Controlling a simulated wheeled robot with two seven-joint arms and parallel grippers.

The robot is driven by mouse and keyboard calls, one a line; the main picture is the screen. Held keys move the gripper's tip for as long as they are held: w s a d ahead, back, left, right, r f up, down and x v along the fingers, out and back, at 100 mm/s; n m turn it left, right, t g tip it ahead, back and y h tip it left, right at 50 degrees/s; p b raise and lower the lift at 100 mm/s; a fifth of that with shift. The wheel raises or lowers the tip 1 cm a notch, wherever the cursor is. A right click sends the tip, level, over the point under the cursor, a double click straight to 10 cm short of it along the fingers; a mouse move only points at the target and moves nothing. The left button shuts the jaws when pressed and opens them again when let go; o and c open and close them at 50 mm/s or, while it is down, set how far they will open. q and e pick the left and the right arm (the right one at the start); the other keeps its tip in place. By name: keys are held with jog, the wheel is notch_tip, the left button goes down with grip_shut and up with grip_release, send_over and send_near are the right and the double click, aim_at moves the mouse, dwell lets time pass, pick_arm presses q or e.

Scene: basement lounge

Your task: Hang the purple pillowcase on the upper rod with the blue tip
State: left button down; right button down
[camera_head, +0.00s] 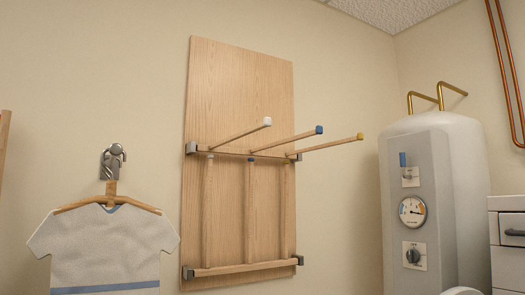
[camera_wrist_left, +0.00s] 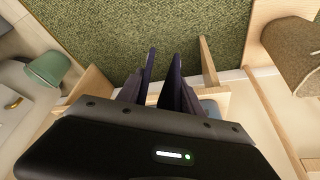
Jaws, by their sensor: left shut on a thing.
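A wooden wall board (camera_head: 237,80) in the head view carries upper rods that stick out to the right. The middle upper rod (camera_head: 290,138) has a blue tip (camera_head: 319,130); its neighbours have a white tip (camera_head: 267,121) and a yellow tip (camera_head: 360,136). All three look bare. In the left wrist view my left gripper (camera_wrist_left: 164,62) shows as dark fingers with a narrow gap. Dark purplish shapes beside them appear to be the purple pillowcase (camera_wrist_left: 186,98), held edge-on and mostly hidden. Neither gripper shows in the head view.
Lower rods (camera_head: 249,210) stand folded upright against the board, above a lower rail (camera_head: 245,268). A white shirt (camera_head: 104,250) hangs from a hook at left. A white tank (camera_head: 470,190) stands at right. The wrist view shows a green rug (camera_wrist_left: 110,30) and a green cup-like object (camera_wrist_left: 48,69).

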pick_arm(q)
notch_tip(320, 180, up, 5)
jog(key=p, duration=0.5)
jog(key=shift+r, duration=0.2)
jog(key=shift+f, duration=0.15)
